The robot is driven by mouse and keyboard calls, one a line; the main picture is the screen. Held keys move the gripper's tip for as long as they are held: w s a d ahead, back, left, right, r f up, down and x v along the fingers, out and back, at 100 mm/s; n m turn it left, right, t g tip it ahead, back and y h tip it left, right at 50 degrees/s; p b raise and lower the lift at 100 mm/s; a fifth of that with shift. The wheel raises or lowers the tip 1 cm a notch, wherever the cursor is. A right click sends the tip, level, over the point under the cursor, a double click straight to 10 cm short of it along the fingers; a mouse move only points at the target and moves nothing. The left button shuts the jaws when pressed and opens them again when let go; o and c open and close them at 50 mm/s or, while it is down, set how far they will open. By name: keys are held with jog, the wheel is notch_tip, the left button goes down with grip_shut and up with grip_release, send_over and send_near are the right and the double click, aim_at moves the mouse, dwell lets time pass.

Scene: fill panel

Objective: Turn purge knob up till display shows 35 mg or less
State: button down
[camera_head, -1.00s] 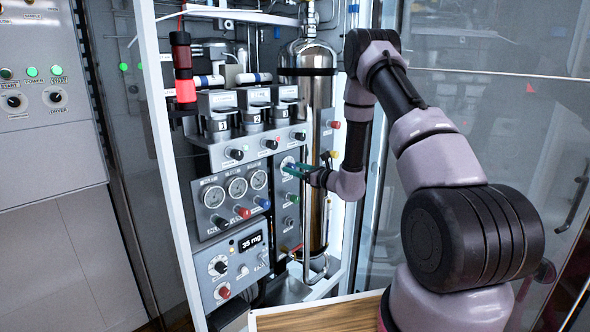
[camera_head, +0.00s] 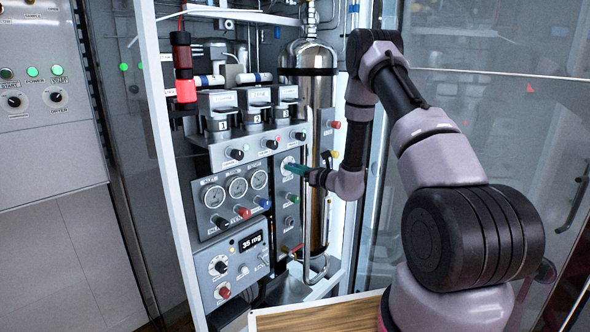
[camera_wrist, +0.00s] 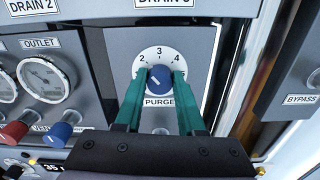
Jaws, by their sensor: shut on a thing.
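The purge knob (camera_wrist: 160,84) is blue, on a round white dial with numbers, above a PURGE label in the wrist view. My gripper (camera_wrist: 161,76) has its two teal fingers on either side of the knob, shut on it. A pale line on the knob seems to point up and left. In the head view my gripper (camera_head: 288,168) reaches the panel from the right, and its fingers hide the knob. The display (camera_head: 251,241) reads 35 mg in the head view. Only its top edge shows at the lower left in the wrist view.
Gauges (camera_head: 237,187) with red and blue knobs are left of the purge dial. A BYPASS label (camera_wrist: 301,99) is to the right. A metal cylinder (camera_head: 318,110) stands behind my gripper. A white frame post (camera_head: 160,130) borders the panel on the left.

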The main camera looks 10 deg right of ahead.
jog(key=shift+d+m, duration=0.1)
jog(key=shift+m, duration=3.7)
jog(key=c, duration=0.5)
grip_release()
jog(key=v, duration=1)
jog(key=shift+s+d, duration=0.25)
jog(key=shift+s, duration=0.05)
